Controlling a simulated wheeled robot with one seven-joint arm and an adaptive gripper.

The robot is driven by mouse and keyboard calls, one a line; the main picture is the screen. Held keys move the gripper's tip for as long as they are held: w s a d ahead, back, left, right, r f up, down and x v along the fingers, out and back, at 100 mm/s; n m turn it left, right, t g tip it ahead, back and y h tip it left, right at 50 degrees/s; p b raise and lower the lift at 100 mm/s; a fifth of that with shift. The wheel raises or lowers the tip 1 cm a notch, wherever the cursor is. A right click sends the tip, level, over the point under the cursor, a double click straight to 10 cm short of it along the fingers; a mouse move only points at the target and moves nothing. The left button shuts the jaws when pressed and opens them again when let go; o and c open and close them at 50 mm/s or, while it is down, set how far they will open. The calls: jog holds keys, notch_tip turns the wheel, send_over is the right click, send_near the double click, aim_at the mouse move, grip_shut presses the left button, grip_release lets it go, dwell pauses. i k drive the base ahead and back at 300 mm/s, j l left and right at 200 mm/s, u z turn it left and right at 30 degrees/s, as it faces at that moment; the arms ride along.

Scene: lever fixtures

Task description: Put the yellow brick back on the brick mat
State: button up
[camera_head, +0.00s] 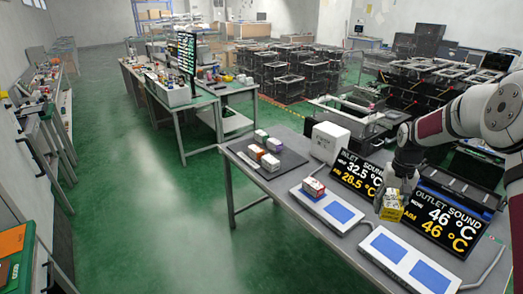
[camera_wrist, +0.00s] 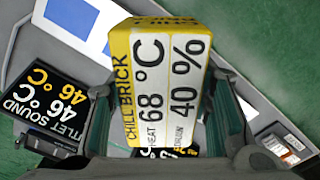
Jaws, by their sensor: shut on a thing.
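The yellow brick (camera_head: 392,209), with a white label reading "CHILL BRICK", 68 °C and 40 %, is between the fingers of my gripper (camera_head: 388,198). My gripper is shut on it and holds it in front of the outlet display, seemingly above the table. In the wrist view the brick (camera_wrist: 165,85) fills the middle, with a finger of my gripper (camera_wrist: 163,105) on each side. The brick mat (camera_head: 292,159) is a dark sheet at the left end of the table, with several bricks on it and bare room at its right side.
The right white fixture (camera_head: 388,272) has two bare blue pads. The inlet display (camera_head: 357,174), outlet display (camera_head: 441,222) and a white box (camera_head: 328,142) stand behind.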

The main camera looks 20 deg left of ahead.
aim_at(289, 159)
jog(key=i+j, duration=0.35)
jog(key=j, duration=0.15)
jog(key=i+j, duration=0.75)
jog(key=j, duration=0.2)
